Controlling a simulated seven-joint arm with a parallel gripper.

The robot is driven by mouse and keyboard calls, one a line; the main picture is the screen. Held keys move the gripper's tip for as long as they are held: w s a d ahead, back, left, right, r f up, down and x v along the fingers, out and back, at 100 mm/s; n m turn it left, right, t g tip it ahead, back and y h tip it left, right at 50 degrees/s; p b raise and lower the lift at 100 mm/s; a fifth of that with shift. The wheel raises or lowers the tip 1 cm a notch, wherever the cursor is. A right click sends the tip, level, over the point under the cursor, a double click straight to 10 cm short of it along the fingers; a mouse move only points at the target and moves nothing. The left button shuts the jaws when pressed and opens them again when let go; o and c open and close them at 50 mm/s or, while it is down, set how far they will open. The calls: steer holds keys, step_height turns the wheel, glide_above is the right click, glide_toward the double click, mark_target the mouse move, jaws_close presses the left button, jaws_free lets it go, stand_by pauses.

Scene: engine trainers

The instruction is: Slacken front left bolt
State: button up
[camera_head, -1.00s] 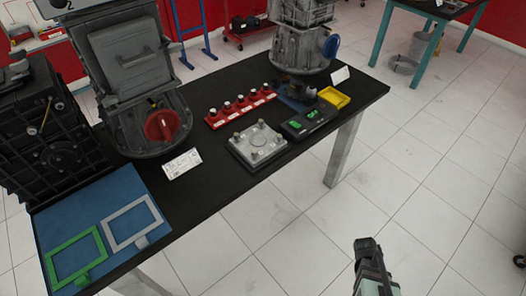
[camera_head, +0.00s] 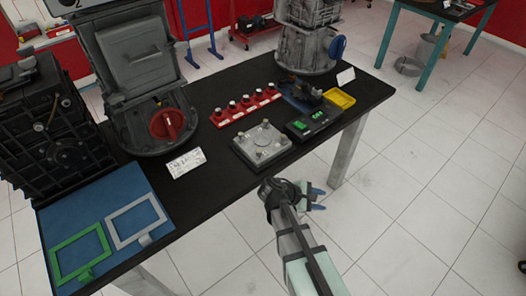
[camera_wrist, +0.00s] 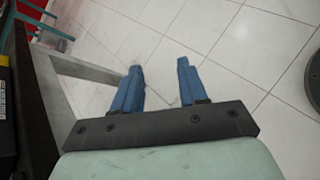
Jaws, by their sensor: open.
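A square grey metal plate (camera_head: 262,145) with a bolt near each corner lies on the black table. Its front left bolt (camera_head: 257,156) is small in the head view, and I cannot tell how tight it is. My gripper (camera_head: 318,198) is off the table's front edge, to the right of and nearer than the plate. In the wrist view my gripper (camera_wrist: 160,92) shows two blue fingers, spread apart with only white floor between them. The plate is not visible in the wrist view.
Behind the plate is a red rack (camera_head: 245,106) with several knobs. Right of it are a black device with green displays (camera_head: 308,122) and a yellow tray (camera_head: 340,98). A white card (camera_head: 186,162) lies left. Bare black tabletop (camera_head: 215,185) lies in front.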

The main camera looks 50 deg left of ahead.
mark_target(256, 153)
steer(key=s+a+r+n+t+y, duration=0.1)
steer(key=s+a+r+n, duration=0.1)
steer(key=s+a+r, duration=0.2)
steer(key=s+a+r+n+t+y, duration=0.1)
steer(key=s+a+r+n+t, duration=0.1)
steer(key=s+a+r, duration=0.2)
steer(key=s+a+r+n+t+y, duration=0.1)
steer(key=s+a+r+n+t, duration=0.1)
steer(key=s+a, duration=0.5)
steer(key=shift+s+a+r+n+y, duration=0.15)
steer(key=shift+a+r+n, duration=0.1)
steer(key=shift+a+r, duration=0.4)
steer(key=shift+s+a+r+n+y, duration=0.15)
steer(key=shift+a+r+n, duration=0.1)
steer(key=shift+a+r, duration=0.35)
steer(key=s+a+n+t, duration=0.1)
steer(key=s, duration=0.1)
steer(key=s+a+n+t+y, duration=0.1)
steer(key=s, duration=0.1)
steer(key=s+a+n+t, duration=0.1)
steer(key=s, duration=0.2)
steer(key=shift+a+f+n, duration=0.1)
steer(key=shift+a+n, duration=0.2)
steer(key=shift+n, duration=0.1)
steer(key=w, duration=1.3)
steer(key=shift+w, duration=0.35)
jaws_close()
